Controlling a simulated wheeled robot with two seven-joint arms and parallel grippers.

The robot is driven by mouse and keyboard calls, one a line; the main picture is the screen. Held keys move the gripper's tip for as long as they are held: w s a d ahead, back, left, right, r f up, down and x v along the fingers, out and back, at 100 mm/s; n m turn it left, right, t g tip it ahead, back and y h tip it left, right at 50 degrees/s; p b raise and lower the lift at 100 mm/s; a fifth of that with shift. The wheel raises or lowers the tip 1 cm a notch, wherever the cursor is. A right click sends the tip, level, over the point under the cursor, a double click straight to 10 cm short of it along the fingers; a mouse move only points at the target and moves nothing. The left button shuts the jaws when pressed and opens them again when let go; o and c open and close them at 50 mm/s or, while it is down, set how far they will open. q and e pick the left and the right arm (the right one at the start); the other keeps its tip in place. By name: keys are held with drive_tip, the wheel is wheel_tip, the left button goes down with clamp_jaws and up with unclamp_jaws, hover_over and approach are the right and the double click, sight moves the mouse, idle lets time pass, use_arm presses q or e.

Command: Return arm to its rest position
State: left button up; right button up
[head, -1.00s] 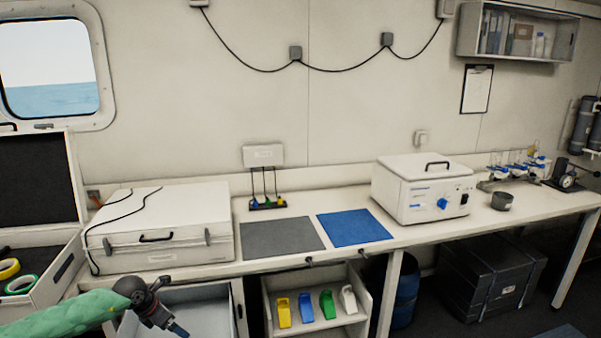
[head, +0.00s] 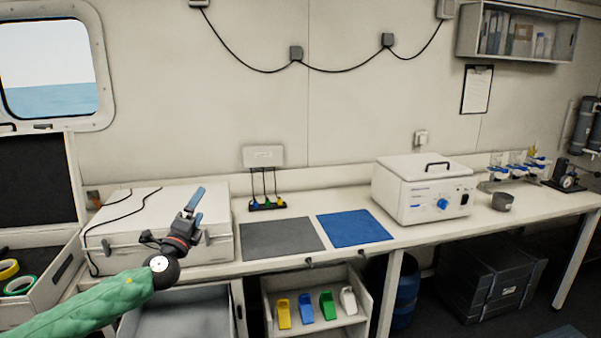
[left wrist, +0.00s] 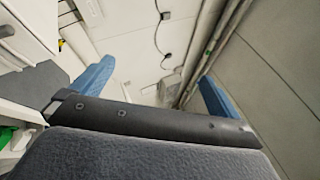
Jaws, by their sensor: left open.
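My left arm, in a green sleeve, comes in from the lower left of the head view. Its gripper (head: 194,206) has blue fingers that point up and slightly right, in front of the white case on the bench. In the left wrist view the two blue fingers (left wrist: 155,92) stand wide apart with nothing between them. The gripper is open and empty. My right gripper is not in either view.
The white case (head: 120,215) stands on the bench beside the gripper. A grey mat (head: 282,237), a blue mat (head: 354,228) and a white incubator box (head: 400,195) are farther right. An open drawer (head: 185,315) is below. The air above the mats is clear.

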use_arm(q)
drive_tip(key=s+d+f+n+g+y+b, duration=0.3)
drive_tip(key=s+f+n+g, duration=0.4)
drive_tip(key=s+f+n, duration=0.6)
drive_tip(key=s+d+f+n+g+y+b, duration=0.3)
drive_tip(key=s+f+n+g, duration=0.55)
drive_tip(key=f, duration=0.85)
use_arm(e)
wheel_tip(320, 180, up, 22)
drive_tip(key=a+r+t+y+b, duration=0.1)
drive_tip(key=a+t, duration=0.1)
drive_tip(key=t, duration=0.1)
use_arm(q)
drive_tip(key=s+d+f+n+g+h+b, duration=0.1)
drive_tip(key=s+d+f+g, duration=0.1)
drive_tip(key=s+f, duration=1)
drive_tip(key=s+d+f+g+b, duration=0.1)
drive_tip(key=s+d+f+g, duration=0.2)
drive_tip(key=s+f, duration=1)
drive_tip(key=s+d, duration=0.1)
drive_tip(key=s, duration=0.6)
drive_tip(key=shift+s+n+h, duration=0.35)
drive_tip(key=shift+s+h, duration=0.05)
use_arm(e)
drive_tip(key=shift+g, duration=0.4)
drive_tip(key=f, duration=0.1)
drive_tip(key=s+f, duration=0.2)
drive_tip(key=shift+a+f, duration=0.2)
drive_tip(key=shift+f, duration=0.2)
